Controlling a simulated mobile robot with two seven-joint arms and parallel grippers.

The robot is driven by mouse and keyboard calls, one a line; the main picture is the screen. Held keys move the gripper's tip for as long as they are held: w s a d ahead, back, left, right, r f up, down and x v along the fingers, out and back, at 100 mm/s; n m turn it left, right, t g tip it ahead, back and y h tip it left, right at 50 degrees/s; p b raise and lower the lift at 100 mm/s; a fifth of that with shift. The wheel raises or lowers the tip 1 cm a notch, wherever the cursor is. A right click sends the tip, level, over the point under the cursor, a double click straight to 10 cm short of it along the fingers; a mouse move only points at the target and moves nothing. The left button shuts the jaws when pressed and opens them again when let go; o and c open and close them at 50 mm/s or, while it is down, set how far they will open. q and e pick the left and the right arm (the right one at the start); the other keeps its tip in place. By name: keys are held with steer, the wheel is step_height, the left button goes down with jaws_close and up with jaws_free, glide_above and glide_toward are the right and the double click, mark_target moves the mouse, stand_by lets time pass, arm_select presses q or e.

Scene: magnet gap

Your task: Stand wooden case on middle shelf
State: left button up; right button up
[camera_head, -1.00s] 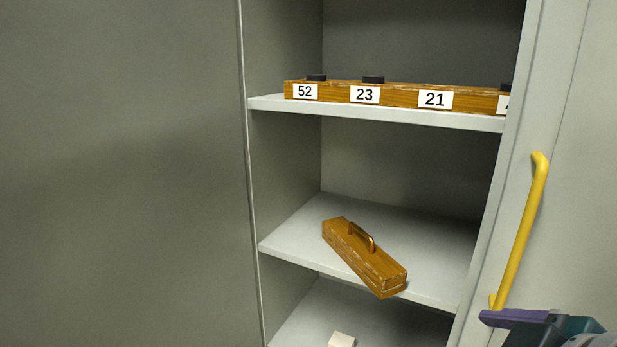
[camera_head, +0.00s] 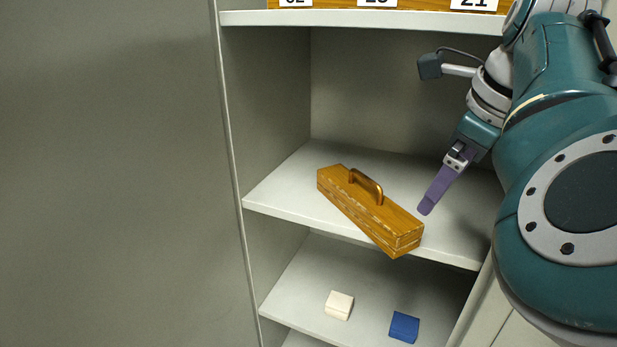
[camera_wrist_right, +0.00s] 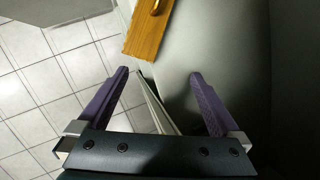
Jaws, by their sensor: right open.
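The wooden case (camera_head: 365,209) is a long brown box with a curved brass-coloured handle on top. It lies at an angle on the middle shelf (camera_head: 270,190), its near right end reaching past the shelf's front edge. My right gripper (camera_head: 426,207) is just right of the case, above the shelf, pointing down and left; only one purple finger shows clearly there. In the right wrist view the case (camera_wrist_right: 146,38) is at the top, ahead of the fingers. My right gripper (camera_wrist_right: 158,75) is open with nothing between its fingers. My left gripper is not in view.
The upper shelf (camera_head: 380,18) holds a wooden block with number labels. The lower shelf (camera_head: 300,280) holds a white block (camera_head: 339,305) and a blue block (camera_head: 404,327). Tiled floor (camera_wrist_right: 40,90) shows below in the wrist view.

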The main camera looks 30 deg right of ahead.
mark_target(394, 216)
steer(key=w+a+m, duration=0.1)
steer(key=w+a+f+m+y+b, duration=0.1)
steer(key=shift+m, duration=0.3)
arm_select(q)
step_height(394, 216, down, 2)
arm_select(e)
steer(key=shift+w+a+m, duration=0.25)
steer(key=shift+a+m, duration=0.05)
steer(key=shift+w+f, duration=0.15)
steer(key=shift+f, duration=0.3)
steer(key=b+x, duration=0.3)
steer(key=x, duration=0.6)
steer(key=shift+w+a+r+b, duration=0.1)
steer(key=shift+w+a+b, duration=0.1)
steer(key=shift+b, duration=0.2)
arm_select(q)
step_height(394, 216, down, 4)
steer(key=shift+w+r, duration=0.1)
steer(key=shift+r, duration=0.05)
arm_select(e)
steer(key=shift+c, duration=0.2)
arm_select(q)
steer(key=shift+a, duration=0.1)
arm_select(e)
steer(key=shift+s, duration=0.1)
jaws_close()
